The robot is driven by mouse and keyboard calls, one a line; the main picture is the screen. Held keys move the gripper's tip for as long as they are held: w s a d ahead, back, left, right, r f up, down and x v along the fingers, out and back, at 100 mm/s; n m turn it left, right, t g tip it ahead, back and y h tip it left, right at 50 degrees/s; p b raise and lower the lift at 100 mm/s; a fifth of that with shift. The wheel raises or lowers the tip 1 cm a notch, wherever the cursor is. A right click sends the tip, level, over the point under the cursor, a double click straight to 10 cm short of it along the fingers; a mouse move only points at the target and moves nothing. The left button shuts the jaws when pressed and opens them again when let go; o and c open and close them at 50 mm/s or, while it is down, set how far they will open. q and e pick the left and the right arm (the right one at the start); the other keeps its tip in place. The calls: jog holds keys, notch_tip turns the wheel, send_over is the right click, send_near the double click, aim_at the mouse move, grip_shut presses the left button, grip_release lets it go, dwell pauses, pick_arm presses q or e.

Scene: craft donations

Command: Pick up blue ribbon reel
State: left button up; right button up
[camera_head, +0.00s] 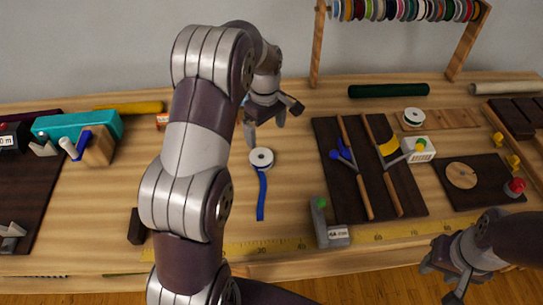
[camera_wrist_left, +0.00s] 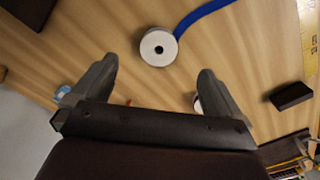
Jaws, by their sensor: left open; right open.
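The blue ribbon reel (camera_head: 261,158) lies on the wooden table near the middle, a white spool with a blue tail stretching toward the table's front. In the left wrist view the reel (camera_wrist_left: 158,47) lies beyond and between my open fingertips, apart from them, with its ribbon running to the upper right. My left gripper (camera_head: 265,122) is open and empty, just behind the reel in the head view; it also shows in the left wrist view (camera_wrist_left: 157,80). My right gripper (camera_head: 455,275) is open and empty at the table's front right.
A dark board (camera_head: 330,190) with wooden-handled tools lies right of the reel. A green-topped grey device (camera_head: 325,228) stands in front of it, near a yellow ruler (camera_head: 280,246). A dark block (camera_head: 137,227) sits front left. A rack of ribbons (camera_head: 457,55) stands behind.

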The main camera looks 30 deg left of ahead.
pick_arm(q)
jog(key=n, duration=0.1)
send_near(262, 155)
jog(key=shift+s+d+f, duration=0.25)
jog(key=shift+s+d, duration=0.5)
jog(key=shift+s, duration=0.25)
jog(key=f, duration=0.2)
jog(key=f+p, duration=0.1)
jog(key=f, duration=0.2)
jog(key=a+f, duration=0.1)
jog(key=f, duration=0.1)
jog(key=shift+w+f, duration=0.3)
jog(key=shift+f, duration=0.1)
jog(key=shift+w+f, duration=0.1)
jog(key=shift+f, duration=0.15)
jog(key=c, duration=1)
pick_arm(e)
jog(key=shift+s+r, duration=0.45)
jog(key=shift+r, duration=0.2)
